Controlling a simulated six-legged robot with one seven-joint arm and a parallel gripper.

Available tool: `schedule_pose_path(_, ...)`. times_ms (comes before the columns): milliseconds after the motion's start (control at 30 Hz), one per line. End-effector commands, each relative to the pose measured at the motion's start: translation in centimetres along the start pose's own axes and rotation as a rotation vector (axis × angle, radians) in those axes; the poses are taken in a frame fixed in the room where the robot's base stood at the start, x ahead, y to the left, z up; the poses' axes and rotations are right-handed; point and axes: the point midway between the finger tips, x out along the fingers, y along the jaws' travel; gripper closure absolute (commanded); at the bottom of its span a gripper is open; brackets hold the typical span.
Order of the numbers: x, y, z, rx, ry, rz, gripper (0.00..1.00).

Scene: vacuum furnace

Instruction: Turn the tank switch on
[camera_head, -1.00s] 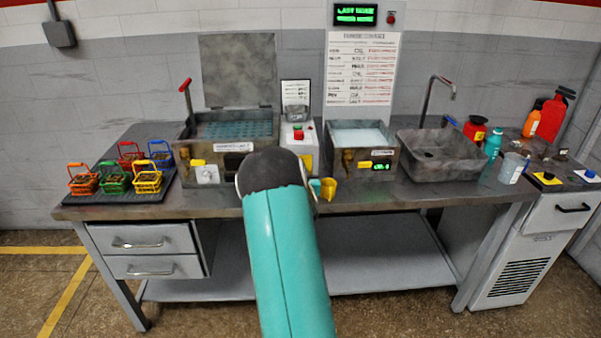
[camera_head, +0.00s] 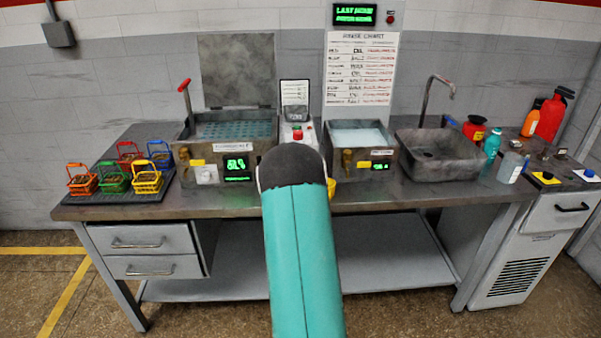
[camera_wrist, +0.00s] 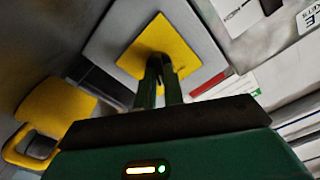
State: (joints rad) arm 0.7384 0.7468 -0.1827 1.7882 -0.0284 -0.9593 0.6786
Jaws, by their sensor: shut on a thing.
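In the wrist view the green fingers of my gripper (camera_wrist: 160,66) are close together against a yellow square switch piece (camera_wrist: 137,58) on a pale square plate (camera_wrist: 103,44). My gripper is shut on this piece; the fingers hide its middle. In the head view my arm hides the gripper. The left tank (camera_head: 240,130) has its lid raised, a pale plate (camera_head: 207,174) and a lit green display (camera_head: 236,166) on its front. The right tank (camera_head: 358,137) holds pale liquid and also has a green display (camera_head: 380,166). Which plate my fingers touch cannot be told.
Colored baskets stand on a dark tray (camera_head: 105,196) at the left. A sink (camera_head: 440,155), bottles and a red extinguisher (camera_head: 551,115) are at the right. A yellow part (camera_wrist: 55,118) is close to my gripper at the left of the wrist view.

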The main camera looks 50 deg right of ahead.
Motion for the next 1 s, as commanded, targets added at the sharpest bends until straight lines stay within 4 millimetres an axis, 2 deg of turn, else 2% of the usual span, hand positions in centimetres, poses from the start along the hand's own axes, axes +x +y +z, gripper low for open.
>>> schedule_pose_path(200, -0.1, 0.0, 0.1, 0.002, -0.002, 0.001, 1.00)
schedule_pose_path(233, -0.1, 0.0, 0.1, 0.002, -0.002, 0.001, 0.84)
schedule_pose_path(300, 0.0, 0.0, 0.1, 0.001, -0.002, 0.001, 0.70)
schedule_pose_path(333, 0.0, 0.0, 0.1, 0.001, -0.001, 0.001, 0.68)
schedule_pose_path(700, -0.5, 0.0, 0.0, 0.000, -0.001, 0.001, 0.68)
schedule_pose_path(867, -2.8, 0.0, 0.0, 0.001, -0.001, 0.001, 0.68)
schedule_pose_path(1000, -5.8, 0.0, 0.0, 0.002, -0.002, 0.002, 0.68)
